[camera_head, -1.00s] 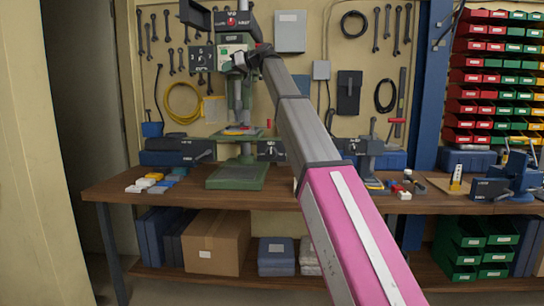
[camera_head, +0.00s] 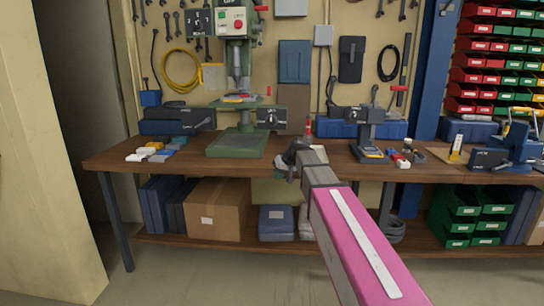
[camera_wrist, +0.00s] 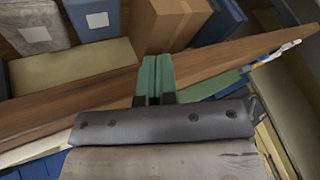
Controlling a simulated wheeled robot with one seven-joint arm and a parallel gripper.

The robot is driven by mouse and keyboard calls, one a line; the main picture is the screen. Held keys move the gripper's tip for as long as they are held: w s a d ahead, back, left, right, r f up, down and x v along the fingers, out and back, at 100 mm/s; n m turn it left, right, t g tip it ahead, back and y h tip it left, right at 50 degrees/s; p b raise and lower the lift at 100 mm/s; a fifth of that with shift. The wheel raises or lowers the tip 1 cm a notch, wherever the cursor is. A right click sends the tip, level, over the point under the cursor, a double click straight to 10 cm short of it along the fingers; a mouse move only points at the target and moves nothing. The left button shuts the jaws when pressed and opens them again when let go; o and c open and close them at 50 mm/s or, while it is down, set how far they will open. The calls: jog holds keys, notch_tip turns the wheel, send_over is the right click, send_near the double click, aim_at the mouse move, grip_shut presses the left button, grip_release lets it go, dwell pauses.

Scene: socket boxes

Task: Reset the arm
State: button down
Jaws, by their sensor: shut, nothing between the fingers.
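My arm, with its pink link, reaches from the lower right up to the front edge of the workbench (camera_head: 300,172). My gripper (camera_head: 283,170) is small and dark there, in front of the bench edge. In the wrist view my gripper (camera_wrist: 155,76) shows two green fingers pressed together with nothing between them. Behind them the brown bench edge (camera_wrist: 70,104) runs on a slant, and the lower-shelf boxes show at the top.
A green drill press (camera_head: 238,138) stands on the bench behind my gripper. A cardboard box (camera_head: 218,208) and a blue box (camera_head: 277,222) sit on the lower shelf.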

jog(key=s+d+f+m+g+h, duration=0.2)
jog(key=s+d+f, duration=0.6)
jog(key=s+f, duration=0.5)
jog(key=s+d+f+m+g+h, duration=0.1)
jog(key=s+d+f+g+h, duration=0.1)
jog(key=s+d+f, duration=0.6)
jog(key=s+f+h, duration=0.1)
jog(key=s+f, duration=0.4)
jog(key=s, duration=0.1)
jog(key=shift+s+d+m+h, duration=0.2)
jog(key=shift+m+h, duration=0.1)
jog(key=shift+m, duration=0.1)
jog(key=shift+w+a+f, duration=0.1)
